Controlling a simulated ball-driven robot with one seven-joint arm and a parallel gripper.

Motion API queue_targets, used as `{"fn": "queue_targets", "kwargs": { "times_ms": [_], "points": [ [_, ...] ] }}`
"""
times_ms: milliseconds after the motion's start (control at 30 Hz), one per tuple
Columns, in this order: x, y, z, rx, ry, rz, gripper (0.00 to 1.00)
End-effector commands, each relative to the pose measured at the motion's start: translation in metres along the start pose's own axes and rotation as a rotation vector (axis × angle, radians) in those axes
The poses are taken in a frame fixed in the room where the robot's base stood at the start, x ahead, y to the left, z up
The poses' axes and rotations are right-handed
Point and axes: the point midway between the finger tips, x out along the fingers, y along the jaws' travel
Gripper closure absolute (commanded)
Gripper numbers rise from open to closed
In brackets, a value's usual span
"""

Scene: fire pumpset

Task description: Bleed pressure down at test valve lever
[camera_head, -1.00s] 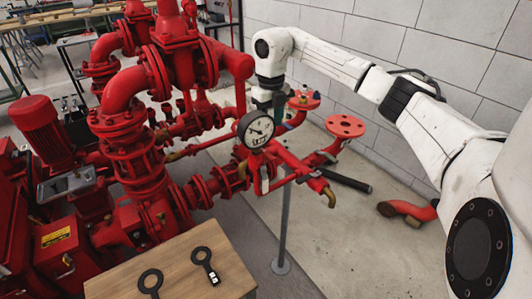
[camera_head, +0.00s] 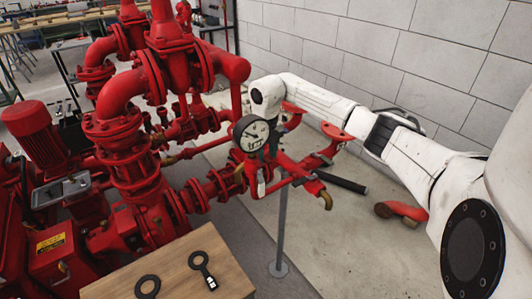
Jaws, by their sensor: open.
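The round white-faced pressure gauge (camera_head: 251,133) sits on the red test pipework (camera_head: 285,170) in the middle of the view. A small pale upright piece (camera_head: 261,188) hangs below the gauge; I cannot tell for sure that it is the test valve lever. A brass outlet (camera_head: 326,199) points down at the pipe's right end. My gripper (camera_head: 272,143) points down just right of and behind the gauge, close to the pipework. It is open and mostly hidden by the gauge and pipes, so I cannot tell whether it touches anything.
Red pumps and pipes (camera_head: 128,135) fill the left. A grey post (camera_head: 281,230) supports the pipework.

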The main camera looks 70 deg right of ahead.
Motion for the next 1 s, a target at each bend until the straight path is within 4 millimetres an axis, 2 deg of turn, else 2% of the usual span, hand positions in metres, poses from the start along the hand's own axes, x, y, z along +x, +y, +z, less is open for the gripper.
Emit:
{"fn": "queue_targets", "kwargs": {
  "times_ms": [200,667,1000],
  "points": [
    [0.0000,0.0001,0.0000,0.000,0.000,0.000,0.56],
    [-0.0003,0.0001,0.0000,-0.001,0.000,0.000,1.00],
    [-0.0005,0.0002,0.0000,-0.001,0.000,0.000,1.00]
  ]
}}
